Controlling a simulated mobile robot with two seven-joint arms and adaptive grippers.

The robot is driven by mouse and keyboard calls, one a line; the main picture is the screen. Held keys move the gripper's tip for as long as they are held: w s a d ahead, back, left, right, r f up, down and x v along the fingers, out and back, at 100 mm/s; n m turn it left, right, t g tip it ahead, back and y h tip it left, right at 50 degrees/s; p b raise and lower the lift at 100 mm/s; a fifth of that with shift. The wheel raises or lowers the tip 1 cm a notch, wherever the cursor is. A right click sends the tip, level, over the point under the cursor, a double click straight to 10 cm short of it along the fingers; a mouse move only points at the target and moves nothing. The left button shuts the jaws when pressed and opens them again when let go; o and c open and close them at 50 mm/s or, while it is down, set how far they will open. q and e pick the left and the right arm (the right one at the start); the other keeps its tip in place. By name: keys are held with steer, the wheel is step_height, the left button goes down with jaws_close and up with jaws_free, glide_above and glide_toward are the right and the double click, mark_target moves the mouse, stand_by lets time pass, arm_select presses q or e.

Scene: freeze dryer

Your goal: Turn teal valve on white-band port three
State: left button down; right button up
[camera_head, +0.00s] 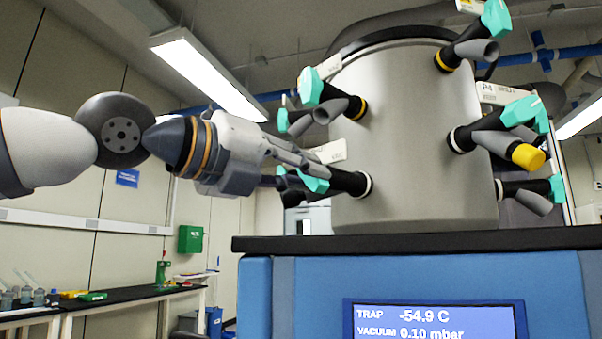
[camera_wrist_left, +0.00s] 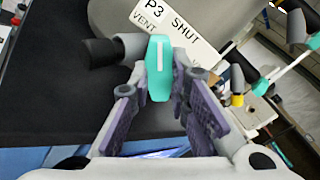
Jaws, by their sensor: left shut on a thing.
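The teal valve (camera_wrist_left: 159,68) on port three has a white line along its handle and sits beside a label (camera_wrist_left: 178,28) reading "P3", "SHUT" and "VENT". In the head view the same valve (camera_head: 314,181) is partly hidden by my gripper, on a black port with a white band (camera_head: 367,185) at the drum's lower left. My left gripper (camera_head: 300,172) reaches it from the left. In the left wrist view its fingers (camera_wrist_left: 160,90) stand on both sides of the valve handle, shut on it. My right gripper is not in view.
The grey drum (camera_head: 410,130) carries several other ports with teal valves, including a yellow-banded one (camera_head: 330,95) above and P4 (camera_head: 500,130) at the right. The drum stands on a black top (camera_head: 420,240) over a blue cabinet with a display. A bench (camera_head: 110,300) is far left.

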arm_select(q)
steer(key=shift+r+n, duration=0.1)
steer(key=shift+n, duration=1.8)
steer(key=c, duration=1.5)
jaws_free()
steer(key=v, duration=1.2)
steer(key=shift+s, duration=0.1)
